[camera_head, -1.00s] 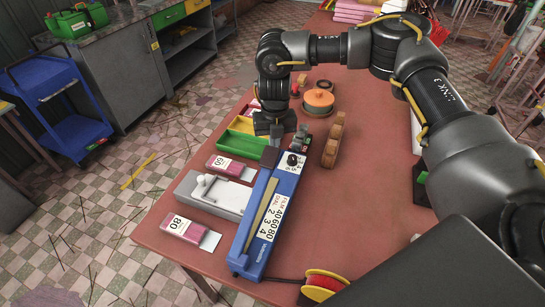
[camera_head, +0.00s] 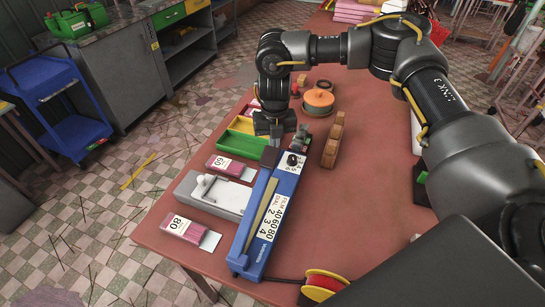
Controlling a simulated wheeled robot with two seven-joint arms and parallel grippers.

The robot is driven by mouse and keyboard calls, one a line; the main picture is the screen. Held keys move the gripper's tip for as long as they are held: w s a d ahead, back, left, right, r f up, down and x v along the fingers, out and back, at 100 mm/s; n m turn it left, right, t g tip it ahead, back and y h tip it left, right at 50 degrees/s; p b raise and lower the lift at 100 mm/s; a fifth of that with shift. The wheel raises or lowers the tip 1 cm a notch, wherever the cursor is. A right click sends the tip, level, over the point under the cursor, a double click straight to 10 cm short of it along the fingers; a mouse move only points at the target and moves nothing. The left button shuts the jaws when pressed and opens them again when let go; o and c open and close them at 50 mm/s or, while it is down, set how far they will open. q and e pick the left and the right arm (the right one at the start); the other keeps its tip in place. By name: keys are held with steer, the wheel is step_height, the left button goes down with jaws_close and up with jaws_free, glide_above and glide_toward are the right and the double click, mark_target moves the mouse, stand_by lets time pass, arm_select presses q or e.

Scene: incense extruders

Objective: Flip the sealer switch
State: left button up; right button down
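The blue sealer (camera_head: 264,222) lies lengthwise on the red-brown table, with a white label of printed numbers and a tan strip along its top. A black dial (camera_head: 291,160) sits near its far end. My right gripper (camera_head: 284,137) points down at the sealer's far end, just beyond the dial. The gripper and its fingers hide most of that end, so I cannot make out the switch or whether the fingers touch it. The finger gap is too small to judge. My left gripper is not in view.
Left of the sealer are a grey tray (camera_head: 216,205), pink packs marked 60 (camera_head: 229,166) and 80 (camera_head: 185,228), and green and yellow bins (camera_head: 238,144). A red-yellow spool (camera_head: 323,284) is in front. The table's right middle is clear.

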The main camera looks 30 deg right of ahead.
steer(key=shift+f+b, duration=0.5)
steer(key=shift+f, duration=0.5)
stand_by(0.6)
steer(key=shift+r+p, duration=0.7)
steer(key=shift+r, duration=0.05)
step_height(320, 180, up, 6)
steer(key=p, duration=0.4)
steer(key=shift+f, duration=0.15)
steer(key=shift+f, duration=0.1)
steer(key=shift+s, duration=0.1)
